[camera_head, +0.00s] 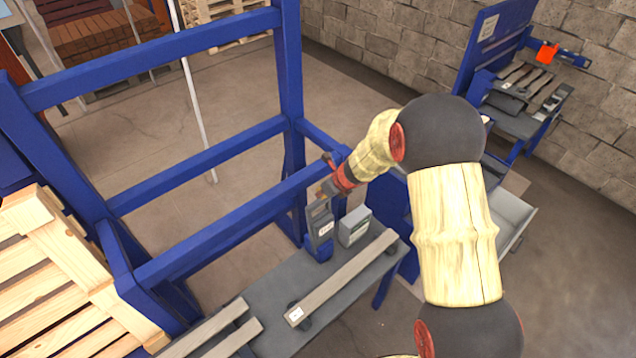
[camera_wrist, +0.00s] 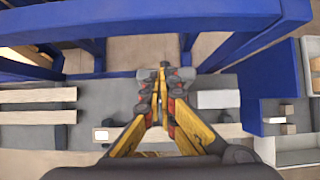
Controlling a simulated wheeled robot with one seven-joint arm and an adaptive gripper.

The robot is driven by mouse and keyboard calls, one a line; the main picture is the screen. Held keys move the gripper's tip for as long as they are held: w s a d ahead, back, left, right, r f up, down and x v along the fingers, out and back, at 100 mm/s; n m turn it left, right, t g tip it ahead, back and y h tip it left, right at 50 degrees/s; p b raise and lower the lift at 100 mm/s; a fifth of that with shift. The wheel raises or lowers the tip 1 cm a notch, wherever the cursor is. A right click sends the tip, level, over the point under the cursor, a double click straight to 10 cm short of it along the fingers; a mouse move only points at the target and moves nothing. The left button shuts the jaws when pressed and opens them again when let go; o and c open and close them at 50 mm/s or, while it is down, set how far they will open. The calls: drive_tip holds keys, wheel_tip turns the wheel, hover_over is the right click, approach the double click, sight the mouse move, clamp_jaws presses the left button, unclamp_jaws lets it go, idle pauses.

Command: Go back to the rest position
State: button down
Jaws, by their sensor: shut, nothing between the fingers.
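My gripper (camera_wrist: 163,92) is in the middle of the wrist view, its yellow fingers shut with the tips together and nothing between them. In the head view my arm reaches from the lower right over the grey bench (camera_head: 272,325). My gripper (camera_head: 322,196) shows small there at the arm's far end, near the blue frame. It is above the bench's far end, close to a grey device (camera_head: 321,228) with a white label and a grey box (camera_head: 354,227). The wrist view shows the bench top below the fingers.
A blue gantry frame (camera_head: 200,170) stands along the bench. Wooden planks (camera_head: 345,275) lie on the bench, and a pallet (camera_head: 60,290) is at the left. A blue workstation (camera_head: 500,75) with tools stands by the block wall. The floor (camera_head: 240,85) beyond the frame is mostly clear.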

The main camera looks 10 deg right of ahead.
drive_tip(key=s+d+r+n+g+b, duration=0.1)
drive_tip(key=s+r+n+g+b, duration=0.2)
drive_tip(key=s+n, duration=0.9)
drive_tip(key=s+r+n+g+b, duration=0.1)
drive_tip(key=s+r+n+b, duration=0.1)
drive_tip(key=s+n+b, duration=0.7)
drive_tip(key=s+d+f+n+t+h+b, duration=0.1)
drive_tip(key=s+d+f+n+b, duration=0.1)
drive_tip(key=s+b, duration=0.4)
drive_tip(key=s+d+f+n+t+h+b, duration=0.1)
drive_tip(key=s+d+n+t+b, duration=0.1)
drive_tip(key=s+b, duration=0.5)
drive_tip(key=s+d+f+n+t+h+b, duration=0.1)
drive_tip(key=s+d+f+n+b, duration=0.1)
drive_tip(key=s+d+n+b, duration=0.2)
drive_tip(key=s+d+b, duration=0.1)
drive_tip(key=s+b, duration=0.1)
drive_tip(key=shift+s+f+h, duration=0.3)
drive_tip(key=shift+f, duration=0.05)
